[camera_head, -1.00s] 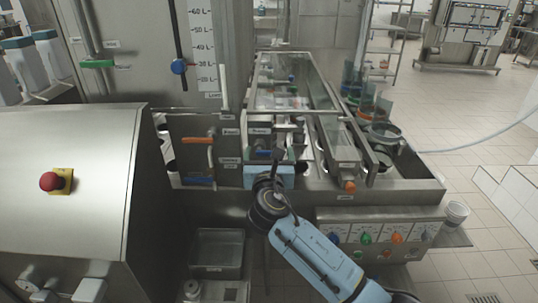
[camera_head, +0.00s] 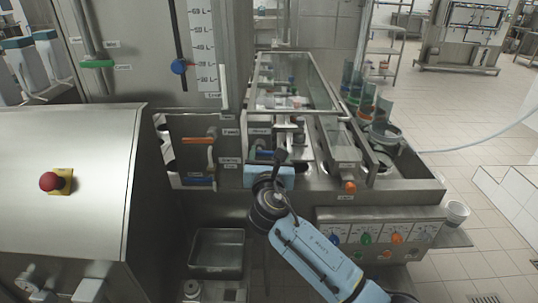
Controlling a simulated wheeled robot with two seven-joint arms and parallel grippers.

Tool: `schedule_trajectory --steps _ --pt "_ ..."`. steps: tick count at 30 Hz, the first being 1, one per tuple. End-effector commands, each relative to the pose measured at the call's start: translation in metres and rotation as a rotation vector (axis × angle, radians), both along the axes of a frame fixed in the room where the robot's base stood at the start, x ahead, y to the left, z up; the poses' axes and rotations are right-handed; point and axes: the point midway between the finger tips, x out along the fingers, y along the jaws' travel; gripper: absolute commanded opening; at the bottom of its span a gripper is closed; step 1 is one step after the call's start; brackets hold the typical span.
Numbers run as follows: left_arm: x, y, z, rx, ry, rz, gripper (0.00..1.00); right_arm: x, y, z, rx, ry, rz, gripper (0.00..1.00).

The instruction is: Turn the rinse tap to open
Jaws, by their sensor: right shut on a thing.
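A small tap with a blue handle (camera_head: 264,153) sits on the front metal panel, below a small label that I cannot read clearly. My right gripper (camera_head: 281,157) is at this tap, its dark fingers upright just right of the visible blue part. It is shut on the handle; the fingers hide part of it. The gripper's light blue body (camera_head: 268,178) is below the tap, in front of the steel front edge. Another tap with an orange handle (camera_head: 198,141) is to the left, with a blue handle (camera_head: 198,181) below it. My left gripper is not in view.
A steel housing with a red emergency button (camera_head: 49,181) fills the left. A glass-topped channel (camera_head: 290,82) lies behind the tap. A control panel with coloured knobs (camera_head: 366,238) is at lower right. A tank with a blue valve (camera_head: 179,66) stands behind.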

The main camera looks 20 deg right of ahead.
Motion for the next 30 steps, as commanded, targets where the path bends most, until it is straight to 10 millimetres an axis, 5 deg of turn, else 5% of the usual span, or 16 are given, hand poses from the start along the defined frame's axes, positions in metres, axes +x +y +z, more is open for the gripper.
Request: schedule_trajectory --steps 30 --pt "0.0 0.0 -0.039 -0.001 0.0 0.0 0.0 0.001 0.006 -0.026 0.866 -0.246 -0.001 0.41"
